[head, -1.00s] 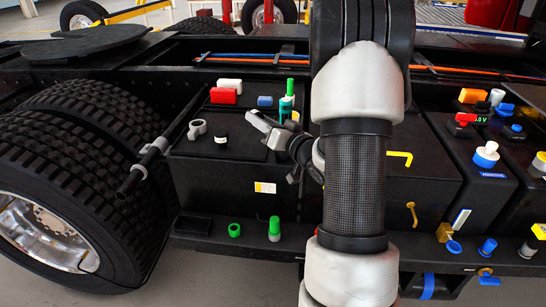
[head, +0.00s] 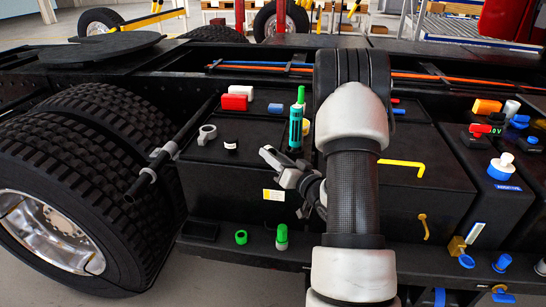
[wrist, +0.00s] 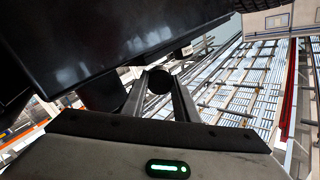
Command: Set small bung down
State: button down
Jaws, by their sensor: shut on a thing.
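My gripper (head: 266,154) is near the front top edge of the black box (head: 205,172), left of my arm. In the wrist view its fingers (wrist: 160,90) are shut on a small dark round piece, which fits the small bung (wrist: 159,81). The bung is seen end-on there and I cannot make it out in the head view. I cannot tell whether it touches any surface.
A teal bottle (head: 296,128) stands just behind my gripper. A grey ring clamp (head: 207,134) and a small black-and-white piece (head: 231,146) lie to the left. Green pieces (head: 282,238) stand on the ledge below. The box top's left front is clear.

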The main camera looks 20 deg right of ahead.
jog(key=shift+f+b, duration=0.4)
jog(key=shift+b, duration=0.05)
jog(key=shift+f+b, duration=0.25)
jog(key=shift+b, duration=0.05)
jog(key=c, duration=1.4)
grip_release()
jog(key=shift+d, duration=0.1)
